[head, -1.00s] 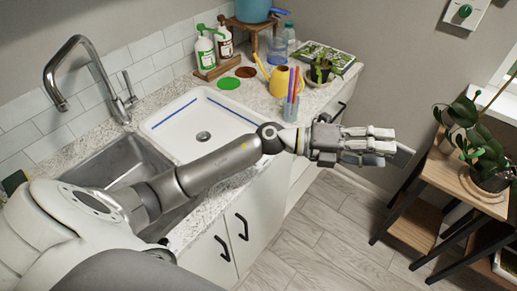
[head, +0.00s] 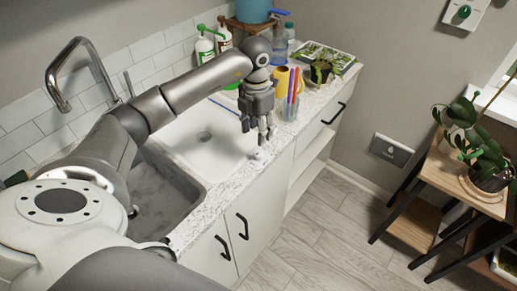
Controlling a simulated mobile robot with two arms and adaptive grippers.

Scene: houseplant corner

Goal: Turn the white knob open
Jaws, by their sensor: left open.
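My left gripper (head: 262,138) is open and points down over the front edge of the counter, to the right of the white drainer tray (head: 203,133). A small white piece (head: 261,155) sits on the counter right under its fingertips and looks like the white knob. The fingers partly cover it, so I cannot tell whether they touch it or how it is turned. My right gripper is out of view.
A cup of coloured pens (head: 289,108) stands close to the right of my left gripper. A yellow watering can, potted seedling (head: 320,71) and bottles (head: 204,43) are behind. The sink and tall tap (head: 62,75) are left. A plant stand (head: 450,180) stands right.

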